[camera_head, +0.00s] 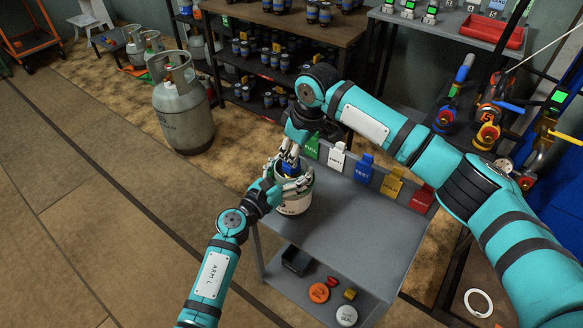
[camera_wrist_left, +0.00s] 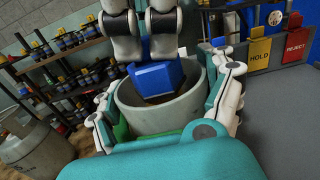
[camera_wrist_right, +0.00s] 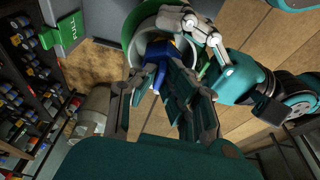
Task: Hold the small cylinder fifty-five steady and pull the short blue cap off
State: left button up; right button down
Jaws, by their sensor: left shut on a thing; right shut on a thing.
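The small cylinder (camera_head: 294,204), pale grey with dark lettering, stands upright on the grey table. Its open round collar shows in the left wrist view (camera_wrist_left: 150,122). The short blue cap (camera_wrist_left: 157,80) sits inside the collar, its top rising to about the rim. I cannot tell whether it is still seated on the valve. My left gripper (camera_head: 280,182) is shut around the collar, fingers on both sides. My right gripper (camera_head: 289,160) reaches down from above and is shut on the cap, which also shows in the right wrist view (camera_wrist_right: 158,62).
The table top (camera_head: 345,225) is clear right of the cylinder. A lower shelf holds a black box (camera_head: 297,260) and round seals (camera_head: 319,292). A large gas cylinder (camera_head: 183,110) stands on the floor at left.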

jog(key=shift+d+r, duration=0.1)
jog(key=shift+d, duration=0.05)
jog(key=shift+w+r, duration=0.1)
jog(key=shift+r, duration=0.15)
jog(key=shift+r, duration=0.3)
jog(key=shift+r, duration=1.1)
jog(key=shift+r, duration=0.1)
jog(key=shift+r, duration=0.1)
jog(key=shift+r, duration=2.9)
